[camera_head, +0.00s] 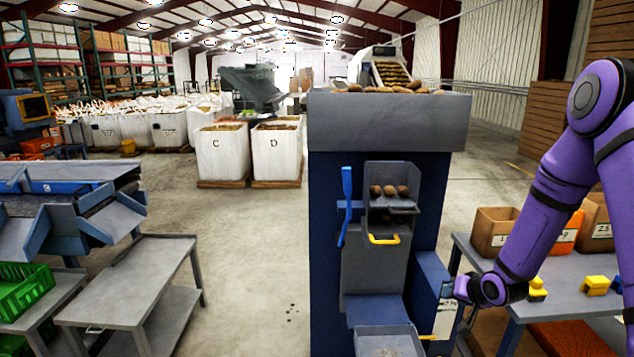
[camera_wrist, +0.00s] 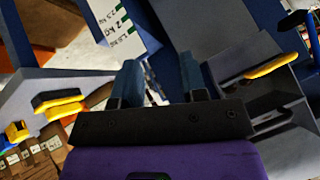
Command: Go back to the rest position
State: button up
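My purple arm comes in from the right in the head view. Its wrist is low beside the blue grader machine (camera_head: 388,125), near a white label panel (camera_head: 445,318) on the machine's right side. In the wrist view my gripper (camera_wrist: 160,78) has its two fingers apart with nothing seen between them. The label panel (camera_wrist: 115,30), with green marks and kg figures, shows beyond the fingers. In the head view the fingertips are too small and covered to make out.
Right of the machine, a table (camera_head: 566,303) holds cardboard boxes (camera_head: 493,229) and yellow items (camera_head: 596,285). A yellow handle (camera_head: 384,240) and blue lever (camera_head: 347,205) stick out from the machine's front. Open floor (camera_head: 255,245) lies left, beside a grey bench (camera_head: 135,280).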

jog(key=s+a+r+n+h, duration=0.1)
jog(key=s+r, duration=0.3)
jog(key=r, duration=0.5)
jog(key=s+r+g+h, duration=0.1)
jog(key=s+r, duration=0.2)
jog(key=r, duration=0.6)
jog(key=s+a+r+n+h, duration=0.15)
jog(key=s+r, duration=0.25)
jog(key=r, duration=0.5)
jog(key=s+a+r, duration=0.1)
jog(key=s+r, duration=0.2)
jog(key=s, duration=0.5)
jog(key=s+a+r+g, duration=0.1)
jog(key=s+r, duration=0.3)
jog(key=s, duration=0.4)
jog(key=s+a+r+g+y, duration=0.1)
jog(key=s+a+r, duration=0.1)
jog(key=s, duration=0.6)
jog(key=shift+s+a+r+n, duration=0.25)
jog(key=shift+r+n, duration=0.2)
jog(key=shift+r, duration=0.45)
